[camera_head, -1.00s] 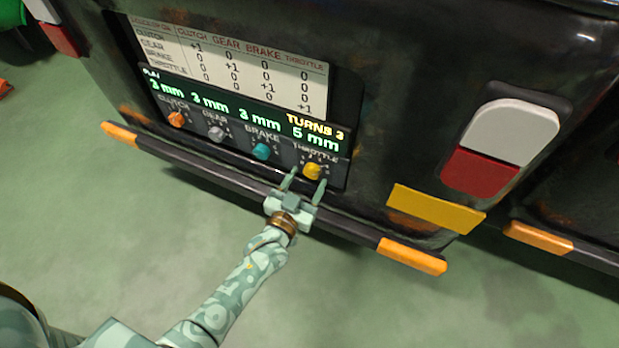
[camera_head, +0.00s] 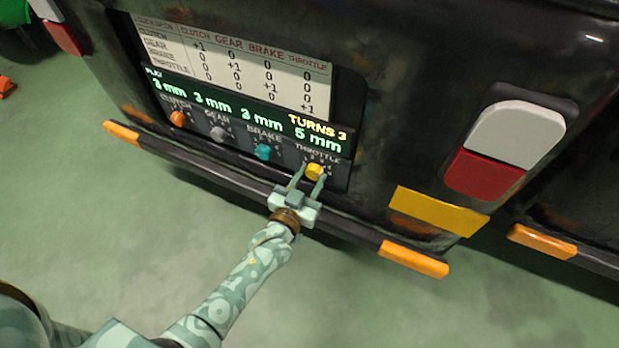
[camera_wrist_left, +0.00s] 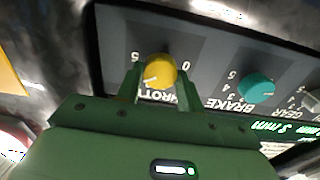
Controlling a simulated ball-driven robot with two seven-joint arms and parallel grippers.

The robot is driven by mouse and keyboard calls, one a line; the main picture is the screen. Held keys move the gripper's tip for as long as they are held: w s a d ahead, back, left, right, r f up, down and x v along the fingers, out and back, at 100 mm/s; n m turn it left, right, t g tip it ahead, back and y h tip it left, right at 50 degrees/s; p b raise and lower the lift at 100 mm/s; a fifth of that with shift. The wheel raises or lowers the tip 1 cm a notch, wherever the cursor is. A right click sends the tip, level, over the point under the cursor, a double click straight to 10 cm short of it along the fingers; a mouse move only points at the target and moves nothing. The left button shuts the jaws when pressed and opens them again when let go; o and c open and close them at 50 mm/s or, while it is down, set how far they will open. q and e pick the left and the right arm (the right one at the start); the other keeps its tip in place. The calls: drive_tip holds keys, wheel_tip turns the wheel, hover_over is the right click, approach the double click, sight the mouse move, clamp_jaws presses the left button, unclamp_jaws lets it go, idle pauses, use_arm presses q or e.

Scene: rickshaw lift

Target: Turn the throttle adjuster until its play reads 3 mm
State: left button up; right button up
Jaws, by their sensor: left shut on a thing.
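The yellow throttle adjuster (camera_head: 315,171) is the rightmost knob on the rickshaw's dark panel. My left gripper (camera_head: 310,174) reaches it from below, its two fingers shut on either side of the knob. In the left wrist view the yellow knob (camera_wrist_left: 160,72) sits between the fingertips (camera_wrist_left: 158,80), with a pale pointer mark at its lower left. The display (camera_head: 318,140) reads 5 mm for the throttle and 3 mm for clutch, gear and brake. It also reads TURNS 3. My right gripper is not in view.
The teal brake knob (camera_head: 263,152), grey gear knob (camera_head: 218,134) and orange clutch knob (camera_head: 178,118) sit in a row to the left. A white chart (camera_head: 235,65) is above the display. A dark bumper bar (camera_head: 235,177) with orange ends runs below the panel.

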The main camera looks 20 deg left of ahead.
use_arm(q)
drive_tip(key=n+p, duration=0.2)
drive_tip(key=n, duration=0.4)
drive_tip(key=shift+n, duration=0.9)
drive_tip(key=n, duration=0.2)
drive_tip(key=shift+n+p, duration=0.3)
drive_tip(key=shift+p, duration=0.1)
drive_tip(key=shift+a+f+n, duration=0.1)
drive_tip(key=shift+n, duration=2.3)
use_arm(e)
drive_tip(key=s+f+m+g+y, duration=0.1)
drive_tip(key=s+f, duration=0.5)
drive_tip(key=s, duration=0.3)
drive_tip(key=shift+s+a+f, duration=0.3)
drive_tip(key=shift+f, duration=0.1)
use_arm(q)
drive_tip(key=shift+s, duration=0.1)
drive_tip(key=o, duration=1)
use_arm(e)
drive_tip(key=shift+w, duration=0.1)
